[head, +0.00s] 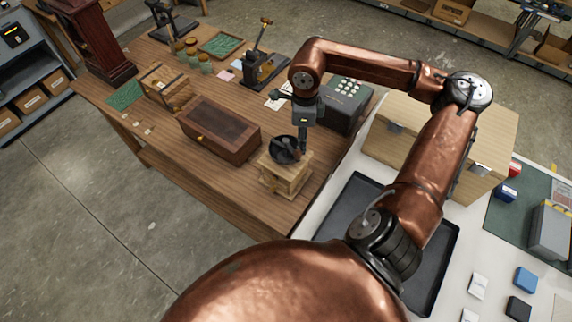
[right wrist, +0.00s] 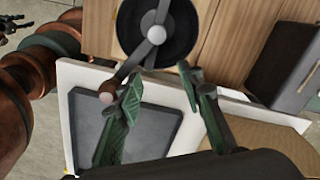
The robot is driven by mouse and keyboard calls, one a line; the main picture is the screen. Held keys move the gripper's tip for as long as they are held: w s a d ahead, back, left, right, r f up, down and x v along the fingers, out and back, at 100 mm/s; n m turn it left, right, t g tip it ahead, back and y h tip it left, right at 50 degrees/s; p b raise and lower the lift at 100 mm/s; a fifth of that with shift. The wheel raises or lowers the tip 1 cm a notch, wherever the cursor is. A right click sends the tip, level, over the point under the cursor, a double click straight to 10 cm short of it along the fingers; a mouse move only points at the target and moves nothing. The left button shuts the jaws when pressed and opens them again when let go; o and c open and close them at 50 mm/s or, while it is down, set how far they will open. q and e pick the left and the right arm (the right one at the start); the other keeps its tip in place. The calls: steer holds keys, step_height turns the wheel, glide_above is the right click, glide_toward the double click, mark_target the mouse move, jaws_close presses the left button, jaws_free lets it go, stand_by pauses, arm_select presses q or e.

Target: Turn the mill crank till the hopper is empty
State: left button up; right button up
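The mill (head: 287,177) is a light wooden box with a round black hopper (head: 284,150) on top, near the wooden table's front right corner. In the right wrist view the hopper (right wrist: 180,42) is a black disc crossed by a grey crank arm (right wrist: 134,62) ending in a brown knob (right wrist: 107,98). My right gripper (right wrist: 160,76) is open with nothing between its green fingers. The knob shows just left of the left finger; I cannot tell whether they touch. The hopper's contents cannot be made out. A dark shape, apparently my left gripper (right wrist: 12,28), is at the right wrist view's edge.
A brown lidded box (head: 218,130) stands left of the mill, and a grey keypad device (head: 345,103) behind it. A black tray (head: 440,255) lies on the white table to the right, near a large wooden crate (head: 490,135).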

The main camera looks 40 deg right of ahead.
step_height(320, 180, up, 7)
steer(key=p, duration=0.4)
stand_by(0.6)
